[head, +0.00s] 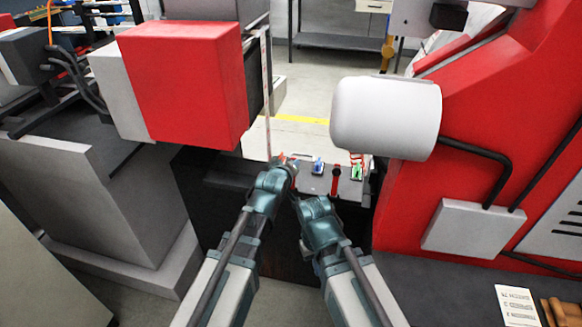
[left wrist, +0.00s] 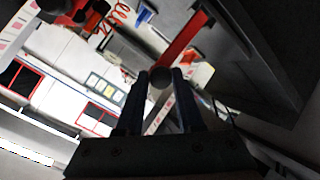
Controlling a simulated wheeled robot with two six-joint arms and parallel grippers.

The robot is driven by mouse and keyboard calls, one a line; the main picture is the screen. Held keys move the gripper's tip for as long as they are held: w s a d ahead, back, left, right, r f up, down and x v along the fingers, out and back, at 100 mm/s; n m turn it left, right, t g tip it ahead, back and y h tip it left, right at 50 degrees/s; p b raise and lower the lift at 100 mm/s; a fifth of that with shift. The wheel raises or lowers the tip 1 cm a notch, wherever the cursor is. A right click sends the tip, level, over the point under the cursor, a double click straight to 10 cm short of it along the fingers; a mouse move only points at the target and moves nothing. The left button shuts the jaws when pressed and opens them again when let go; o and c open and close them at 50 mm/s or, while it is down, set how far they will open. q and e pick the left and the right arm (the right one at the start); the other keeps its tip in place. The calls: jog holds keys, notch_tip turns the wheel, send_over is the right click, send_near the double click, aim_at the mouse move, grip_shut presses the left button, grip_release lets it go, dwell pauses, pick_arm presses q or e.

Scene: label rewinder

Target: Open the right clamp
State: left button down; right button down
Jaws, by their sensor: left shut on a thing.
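My left gripper (head: 291,163) is at the small grey table between the two red machine bodies. In the left wrist view its dark fingers (left wrist: 160,78) are closed on a round dark knob (left wrist: 160,76) at the end of a red lever (left wrist: 186,36). A red clamp lever with a dark top (head: 336,178) stands upright on the table, to the right of my left gripper. The head view does not clearly show which clamp the held knob belongs to. My right gripper is low beside the table front; its fingers are hidden by my arm.
Small blue (head: 318,166) and green (head: 357,170) items stand on the table. A white cylinder (head: 385,117) overhangs at the right and a red box (head: 185,85) at the left. A pale web strip (head: 265,95) hangs just behind my left gripper.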

pick_arm(q)
jog(key=shift+s+a+f, duration=0.15)
jog(key=shift+s+f, duration=0.05)
jog(key=shift+f, duration=0.1)
pick_arm(e)
jog(key=shift+f, duration=0.1)
pick_arm(q)
jog(key=c, duration=0.5)
grip_release()
jog(key=shift+c, duration=0.2)
jog(key=shift+w, duration=0.1)
pick_arm(e)
jog(key=shift+a, duration=0.1)
pick_arm(q)
jog(key=shift+r, duration=0.1)
